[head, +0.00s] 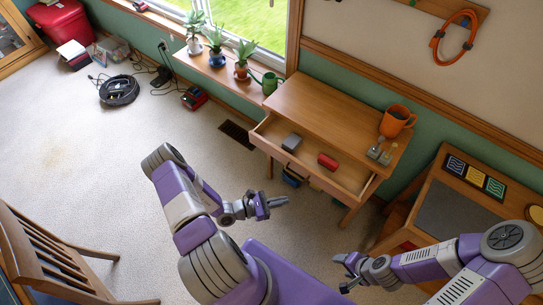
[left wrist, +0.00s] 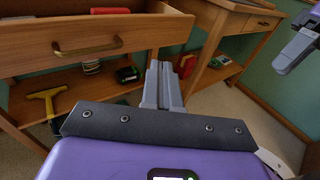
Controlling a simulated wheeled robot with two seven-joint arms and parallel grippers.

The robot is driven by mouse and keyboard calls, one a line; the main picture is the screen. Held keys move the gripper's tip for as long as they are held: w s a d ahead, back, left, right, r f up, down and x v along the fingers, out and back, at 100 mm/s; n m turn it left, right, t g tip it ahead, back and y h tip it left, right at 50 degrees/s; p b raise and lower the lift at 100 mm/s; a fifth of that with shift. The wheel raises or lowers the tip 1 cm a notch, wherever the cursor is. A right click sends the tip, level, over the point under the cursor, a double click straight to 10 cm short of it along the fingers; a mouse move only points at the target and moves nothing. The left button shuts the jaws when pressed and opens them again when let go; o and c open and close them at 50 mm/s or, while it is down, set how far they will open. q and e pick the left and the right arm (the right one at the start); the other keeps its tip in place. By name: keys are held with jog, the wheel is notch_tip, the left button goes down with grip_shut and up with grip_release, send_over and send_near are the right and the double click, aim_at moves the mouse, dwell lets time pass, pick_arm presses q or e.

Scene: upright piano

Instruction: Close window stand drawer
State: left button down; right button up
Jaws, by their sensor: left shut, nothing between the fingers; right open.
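The window stand (head: 318,102) is a wooden table below the window, and its drawer (head: 338,179) is pulled out toward me. A grey block (head: 292,142) and a red block (head: 328,161) lie in the drawer. In the left wrist view the drawer front (left wrist: 140,37) with its brass handle (left wrist: 88,46) fills the upper left. My left gripper (head: 276,203) is shut and empty, in front of the drawer and apart from it; its closed fingers show in the left wrist view (left wrist: 161,85). My right gripper (head: 346,274) is open, lower right of the drawer.
A lower shelf (left wrist: 85,95) holds several items. A side table (head: 455,211) stands right. A wooden chair (head: 50,256) is at lower left.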

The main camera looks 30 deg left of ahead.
pick_arm(q)
jog(key=a+n+t+y, duration=0.5)
jog(key=a+n+y, duration=0.3)
jog(key=a, duration=0.6)
jog(key=y+b, duration=0.2)
send_near(276, 152)
jog(key=shift+m, duration=0.3)
jog(key=w, duration=0.6)
jog(key=shift+w+d+f, duration=0.1)
jog(key=shift+w+d, duration=0.15)
jog(key=shift+w, duration=0.15)
